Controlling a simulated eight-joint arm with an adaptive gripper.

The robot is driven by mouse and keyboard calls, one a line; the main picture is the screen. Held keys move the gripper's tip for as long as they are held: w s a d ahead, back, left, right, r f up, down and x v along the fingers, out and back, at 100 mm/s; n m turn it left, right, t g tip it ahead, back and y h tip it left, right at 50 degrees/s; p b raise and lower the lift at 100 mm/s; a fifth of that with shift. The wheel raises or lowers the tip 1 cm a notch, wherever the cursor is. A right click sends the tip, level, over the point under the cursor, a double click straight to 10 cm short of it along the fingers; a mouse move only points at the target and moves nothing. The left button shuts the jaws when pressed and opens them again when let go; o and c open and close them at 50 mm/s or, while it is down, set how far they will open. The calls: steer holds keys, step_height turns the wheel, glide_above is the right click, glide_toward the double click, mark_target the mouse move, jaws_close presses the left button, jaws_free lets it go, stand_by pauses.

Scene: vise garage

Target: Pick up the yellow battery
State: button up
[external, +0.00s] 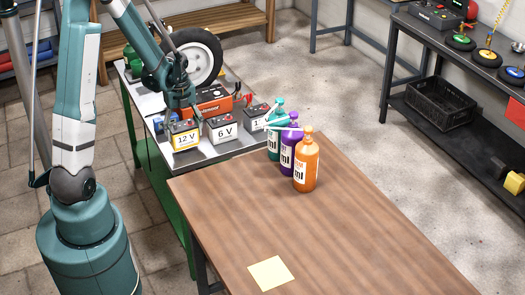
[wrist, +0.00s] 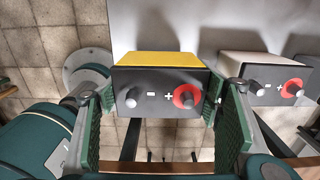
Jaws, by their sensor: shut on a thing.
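The yellow battery (external: 185,136) has a black top and a white 12 V label on its front. It is at the near-left end of the grey bench top (external: 204,156). In the wrist view, its yellow side (wrist: 158,58) and its dark top with two terminals, one ringed red, face me. My gripper (external: 184,112) comes down on it from above. In the wrist view, the green finger pads of my gripper (wrist: 158,108) are on its left and right sides, shut on it. I cannot tell whether its underside touches the bench.
A white 6 V battery (external: 222,131) stands close to the right, with another battery (external: 256,118) beyond it. An orange-red box (external: 212,104) and a wheel (external: 196,60) are behind. Teal, purple (external: 288,150) and orange (external: 306,165) bottles stand on the wooden table (external: 330,225), which is mostly clear.

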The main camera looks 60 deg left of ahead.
mark_target(182, 125)
steer(key=shift+r+p, duration=0.75)
steer(key=shift+r, duration=2.9)
